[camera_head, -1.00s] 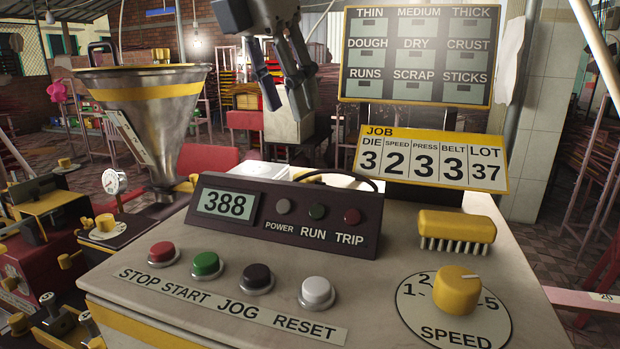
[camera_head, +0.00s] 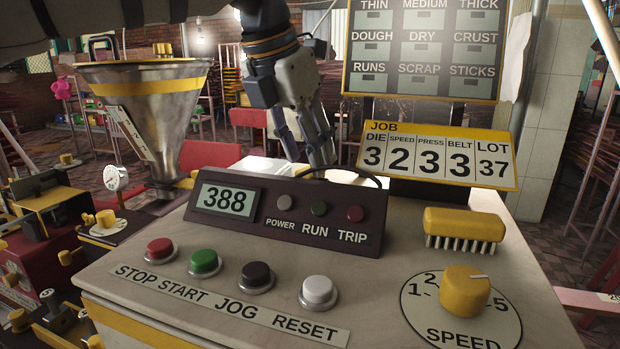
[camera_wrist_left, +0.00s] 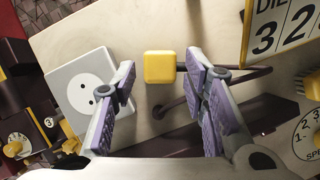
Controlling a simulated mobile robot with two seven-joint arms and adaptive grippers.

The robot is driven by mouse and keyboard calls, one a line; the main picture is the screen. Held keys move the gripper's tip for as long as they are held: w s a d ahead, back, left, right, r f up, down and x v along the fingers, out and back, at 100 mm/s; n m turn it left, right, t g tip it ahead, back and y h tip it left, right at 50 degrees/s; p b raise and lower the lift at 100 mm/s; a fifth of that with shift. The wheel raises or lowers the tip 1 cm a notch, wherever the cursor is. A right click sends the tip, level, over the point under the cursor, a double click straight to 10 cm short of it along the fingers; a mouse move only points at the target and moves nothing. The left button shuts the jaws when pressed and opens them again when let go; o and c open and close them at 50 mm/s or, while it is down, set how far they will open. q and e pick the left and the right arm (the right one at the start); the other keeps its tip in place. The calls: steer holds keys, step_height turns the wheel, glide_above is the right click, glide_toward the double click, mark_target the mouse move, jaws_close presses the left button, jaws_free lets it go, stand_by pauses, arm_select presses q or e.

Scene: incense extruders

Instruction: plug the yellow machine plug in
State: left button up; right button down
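The yellow plug (camera_wrist_left: 160,67) shows in the left wrist view as a small yellow block on the pale machine top. Its dark cable (camera_wrist_left: 230,76) runs off to the right. A grey-white socket (camera_wrist_left: 76,82) with two round holes lies to the left of the plug, and the plug is apart from it. My left gripper (camera_wrist_left: 161,88) is open, with its fingertips to either side of the plug's lower edge and nothing held. In the head view the left gripper (camera_head: 309,150) points down behind the dark display panel, which hides the plug. My right gripper is not in view.
The display panel (camera_head: 285,212) stands in front of the gripper. The yellow job sign (camera_head: 437,154) and the label board (camera_head: 422,50) stand to the right. A yellow brush (camera_head: 464,224) and speed knob (camera_head: 464,290) sit on the right of the machine top. A metal hopper (camera_head: 150,105) is at left.

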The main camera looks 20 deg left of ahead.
arm_select(q)
steer(key=x, duration=0.3)
steer(key=shift+s, duration=0.1)
steer(key=shift+r, duration=0.1)
steer(key=c, duration=0.8)
steer(key=shift+c, duration=0.2)
steer(key=shift+r, duration=0.1)
